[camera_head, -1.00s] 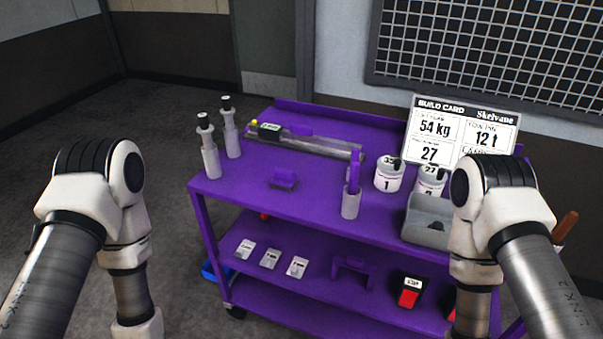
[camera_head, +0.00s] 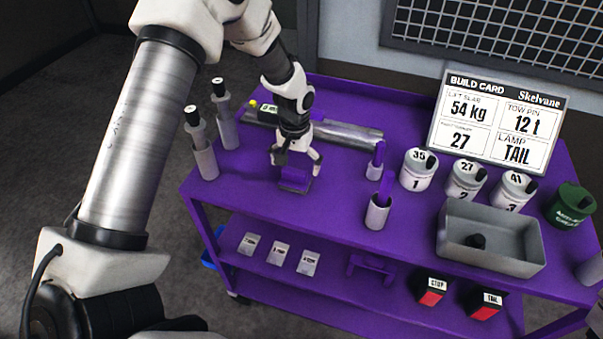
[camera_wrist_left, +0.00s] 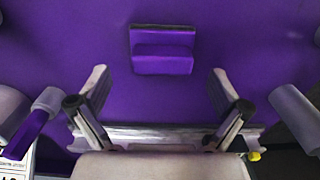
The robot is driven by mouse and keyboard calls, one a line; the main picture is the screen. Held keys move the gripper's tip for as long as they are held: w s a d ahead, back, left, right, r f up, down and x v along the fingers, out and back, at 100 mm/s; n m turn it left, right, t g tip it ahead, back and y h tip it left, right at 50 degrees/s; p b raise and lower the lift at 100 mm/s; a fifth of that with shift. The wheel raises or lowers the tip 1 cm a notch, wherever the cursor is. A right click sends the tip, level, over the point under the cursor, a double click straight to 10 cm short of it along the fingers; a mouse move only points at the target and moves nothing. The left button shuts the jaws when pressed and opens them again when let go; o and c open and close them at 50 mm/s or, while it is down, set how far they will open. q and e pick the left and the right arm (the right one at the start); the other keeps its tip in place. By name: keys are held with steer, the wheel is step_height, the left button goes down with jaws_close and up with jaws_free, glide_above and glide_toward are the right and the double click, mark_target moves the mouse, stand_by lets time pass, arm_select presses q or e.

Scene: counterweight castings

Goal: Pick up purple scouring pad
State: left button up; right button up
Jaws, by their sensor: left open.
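The purple scouring pad (camera_head: 294,182) lies on the top of the purple cart, towards its left front; it is a small block with a darker base. It also shows in the left wrist view (camera_wrist_left: 162,62), just beyond the fingertips and centred between them. My left gripper (camera_head: 297,162) points down above the pad, its fingers apart and empty, hiding part of the pad's far side. In the left wrist view its spread fingers (camera_wrist_left: 159,75) show bare cart top between them. My right gripper is not in view.
Two grey bottles with black tops (camera_head: 202,142) stand left of the gripper. A long grey tool (camera_head: 350,135) lies behind it. Grey holders (camera_head: 377,212) with purple items, white numbered pots (camera_head: 417,170) and a grey bin (camera_head: 490,262) stand to the right.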

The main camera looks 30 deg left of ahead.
mark_target(295, 170)
arm_select(q)
step_height(295, 170, down, 3)
steer(key=shift+a+f+p, duration=0.1)
steer(key=shift+p, duration=0.25)
steer(key=shift+w+a+f, duration=0.1)
steer(key=shift+f, duration=0.3)
steer(key=shift+r, duration=0.1)
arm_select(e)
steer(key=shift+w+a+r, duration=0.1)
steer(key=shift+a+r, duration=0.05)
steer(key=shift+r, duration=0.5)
arm_select(q)
steer(key=shift+s, duration=0.2)
steer(key=c, duration=1.3)
steer(key=shift+o, duration=0.2)
steer(key=shift+r, duration=0.1)
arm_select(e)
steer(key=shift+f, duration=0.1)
